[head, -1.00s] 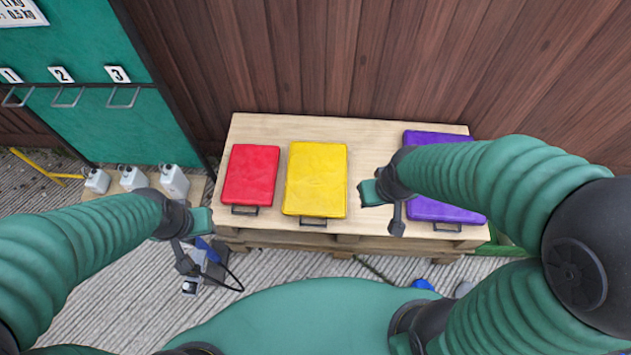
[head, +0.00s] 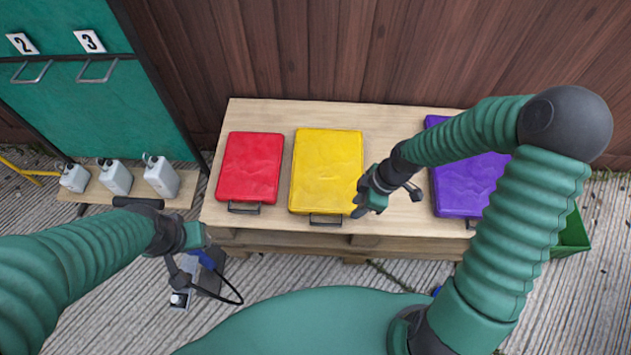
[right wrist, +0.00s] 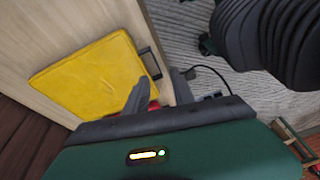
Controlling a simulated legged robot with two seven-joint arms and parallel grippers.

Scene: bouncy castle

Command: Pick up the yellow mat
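The yellow mat (head: 325,170) lies flat on the wooden pallet table, between the red and purple mats. Its dark handle (head: 326,220) sticks out at the front edge. My right gripper (head: 366,203) is just right of the mat's front right corner, with no visible hold on it. In the right wrist view the yellow mat (right wrist: 85,78) and its handle (right wrist: 150,63) show beyond the two fingers (right wrist: 158,95), which stand apart with nothing clearly between them. My left gripper (head: 195,236) is in front of the table's left end; its fingers are not clear.
A red mat (head: 250,168) and a purple mat (head: 468,184) lie on the same table (head: 393,228). White canisters (head: 115,177) stand at the left by a green panel (head: 110,120). A wooden wall (head: 400,50) closes off the back. A green bin (head: 574,234) is at the right.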

